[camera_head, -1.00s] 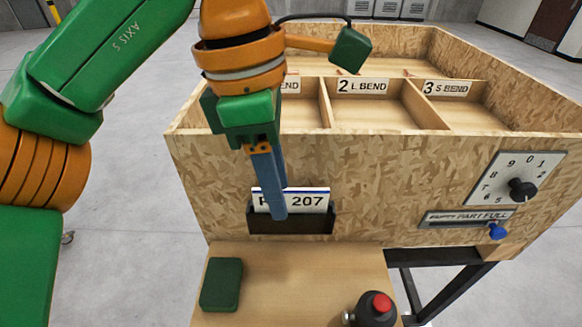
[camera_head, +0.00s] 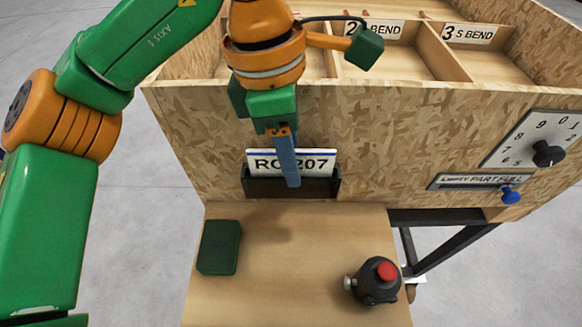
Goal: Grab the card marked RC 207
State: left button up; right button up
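The white card marked RC 207 (camera_head: 318,162) stands upright in a dark holder (camera_head: 318,187) on the front of the wooden bin. Its top edge has a blue stripe. My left gripper (camera_head: 290,178) comes down from above, its blue fingers in front of the card and hiding the middle of its lettering. The fingers overlap in this view, so I cannot tell whether they are apart or whether they touch the card. My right gripper is not in view.
A wooden shelf (camera_head: 300,285) below the holder carries a dark green block (camera_head: 219,247) and a black device with a red button (camera_head: 377,281). A dial (camera_head: 545,150) and a slider with a blue knob (camera_head: 510,195) are at the right. Labelled compartments (camera_head: 400,55) lie behind the panel.

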pick_arm(q)
jog(key=shift+s+r, duration=0.1)
jog(key=shift+s, duration=0.05)
grip_shut()
